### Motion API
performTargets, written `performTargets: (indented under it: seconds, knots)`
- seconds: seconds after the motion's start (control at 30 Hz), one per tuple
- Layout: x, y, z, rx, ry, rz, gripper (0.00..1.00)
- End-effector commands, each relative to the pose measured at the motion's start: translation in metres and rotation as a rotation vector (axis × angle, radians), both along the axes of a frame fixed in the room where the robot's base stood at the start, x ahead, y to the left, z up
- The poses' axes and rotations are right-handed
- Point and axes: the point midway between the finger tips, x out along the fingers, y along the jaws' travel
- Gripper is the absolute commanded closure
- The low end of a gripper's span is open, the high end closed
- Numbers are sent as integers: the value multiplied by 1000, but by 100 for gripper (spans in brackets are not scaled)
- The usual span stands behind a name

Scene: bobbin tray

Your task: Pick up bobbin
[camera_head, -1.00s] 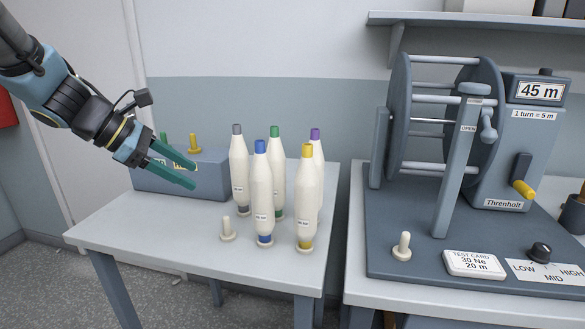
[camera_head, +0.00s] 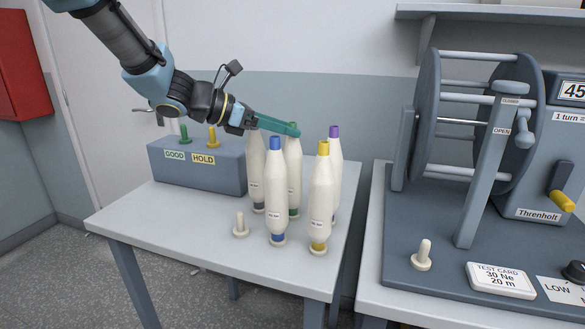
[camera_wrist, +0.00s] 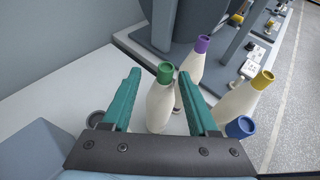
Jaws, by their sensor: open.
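Several white bobbins with coloured tips stand upright on the small table (camera_head: 200,228): blue (camera_head: 276,195), green (camera_head: 294,175), yellow (camera_head: 320,200), purple (camera_head: 336,165) and one behind the blue (camera_head: 256,175). In the wrist view the green-tipped bobbin (camera_wrist: 160,108) shows between my fingers (camera_wrist: 160,72). The purple-tipped bobbin (camera_wrist: 193,72) is beyond it, the yellow (camera_wrist: 245,97) and blue (camera_wrist: 240,127) to the right. A grey tip (camera_wrist: 97,119) shows outside the left finger.
A grey box (camera_head: 198,168) with GOOD and HOLD labels and two pegs stands at the table's back left. An empty cream peg (camera_head: 240,226) stands left of the blue bobbin. A winding reel (camera_head: 430,120) and a test card (camera_head: 500,281) occupy the right bench.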

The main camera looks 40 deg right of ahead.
Motion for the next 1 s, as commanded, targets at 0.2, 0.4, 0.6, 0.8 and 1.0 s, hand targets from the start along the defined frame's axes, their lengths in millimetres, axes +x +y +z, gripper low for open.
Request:
performTargets:
  seconds: [0.2,0.4,0.6,0.8,1.0]
  knots:
    - [-14,-24,-4,1,3,-4,40]
    - [-20,-43,-15,0,0,-2,40]
    - [-20,-45,-17,-1,-2,-1,40]
    - [-20,-45,-17,-1,-2,-1,55]
    - [-20,-45,-17,-1,-2,-1,77]
